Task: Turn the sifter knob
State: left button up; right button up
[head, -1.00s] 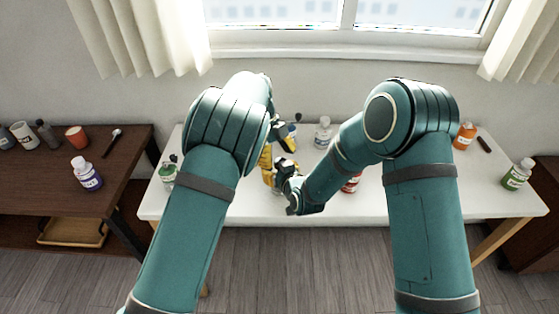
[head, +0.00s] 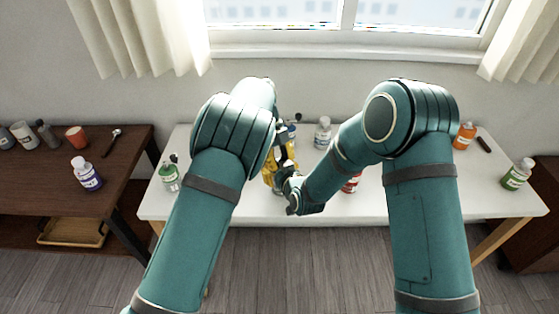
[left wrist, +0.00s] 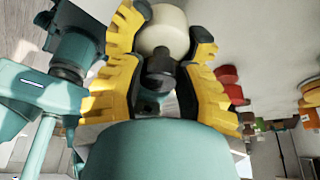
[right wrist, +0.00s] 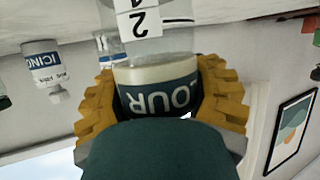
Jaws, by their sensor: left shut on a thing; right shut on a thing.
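The sifter stands at the front of the white table, mostly hidden by my arms in the head view. In the right wrist view its clear body (right wrist: 165,42) carries a label with the number 2, and a cream rim and a dark band with letters "OUR" (right wrist: 160,97) show. My right gripper (right wrist: 160,75) is shut around that band. In the left wrist view a rounded cream knob (left wrist: 163,28) sits near a dark stem. My left gripper (left wrist: 170,30) is shut on the knob. In the head view the left gripper (head: 283,152) is just above the right gripper (head: 284,178).
Icing bottles stand around: white (head: 322,133), green at left (head: 169,177), red (head: 351,184), orange (head: 465,135) and green at right (head: 517,174). A brown table (head: 40,180) at left holds a purple bottle (head: 86,174) and cups.

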pick_arm(q)
jog(key=m, duration=0.2)
jog(key=m+y, duration=0.1)
jog(key=m, duration=0.1)
jog(key=shift+g+y, duration=0.3)
grip_shut()
jog(key=o, duration=1.2)
grip_release()
jog(key=shift+v, duration=6)
